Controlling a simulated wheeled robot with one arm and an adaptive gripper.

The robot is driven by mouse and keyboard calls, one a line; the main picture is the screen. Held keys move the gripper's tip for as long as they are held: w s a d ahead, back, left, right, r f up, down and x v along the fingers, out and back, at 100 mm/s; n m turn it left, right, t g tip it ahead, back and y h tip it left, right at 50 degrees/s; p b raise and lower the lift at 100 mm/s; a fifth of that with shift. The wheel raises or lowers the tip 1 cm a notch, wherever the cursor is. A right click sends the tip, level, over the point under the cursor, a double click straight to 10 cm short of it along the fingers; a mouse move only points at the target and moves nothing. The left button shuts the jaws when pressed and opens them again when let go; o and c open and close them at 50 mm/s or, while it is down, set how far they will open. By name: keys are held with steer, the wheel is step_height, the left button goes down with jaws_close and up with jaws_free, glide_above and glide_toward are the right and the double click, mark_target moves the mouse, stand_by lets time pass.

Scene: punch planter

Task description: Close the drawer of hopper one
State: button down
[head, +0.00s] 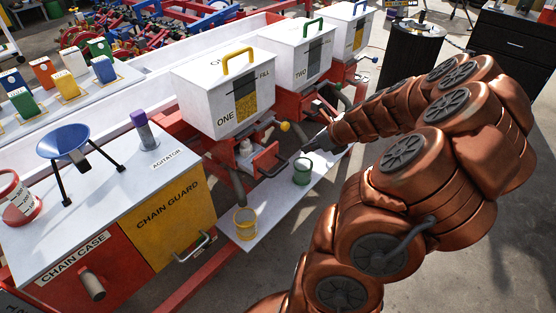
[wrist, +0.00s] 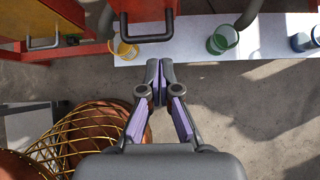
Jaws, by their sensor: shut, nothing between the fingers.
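Hopper one (head: 215,108) is a white box marked ONE with a yellow handle and a window of yellow grain. Its red drawer (head: 266,158) sticks out below it, over the white shelf. In the wrist view the drawer (wrist: 140,8) is at the top, with its dark bar handle (wrist: 147,37) facing me. My gripper (head: 303,151) is just to the right of the drawer front in the head view. In the wrist view my gripper (wrist: 160,66) is shut and empty, its tips just short of the handle. I cannot tell whether they touch.
A yellow bucket (head: 245,223) and a green bucket (head: 302,172) stand on the white shelf (head: 270,215) below the drawer. Hopper two (head: 297,52) is behind. The yellow chain guard (head: 175,225) is at left. Open floor (wrist: 245,100) lies in front of the shelf.

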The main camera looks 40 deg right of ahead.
steer(key=shift+t+b, duration=0.6)
steer(key=shift+b, duration=0.15)
glide_toward(272, 150)
step_height(272, 150, down, 4)
steer(key=w, duration=0.3)
steer(key=shift+w+a+f, duration=0.15)
steer(key=shift+w+a, duration=0.3)
steer(key=shift+w, duration=0.25)
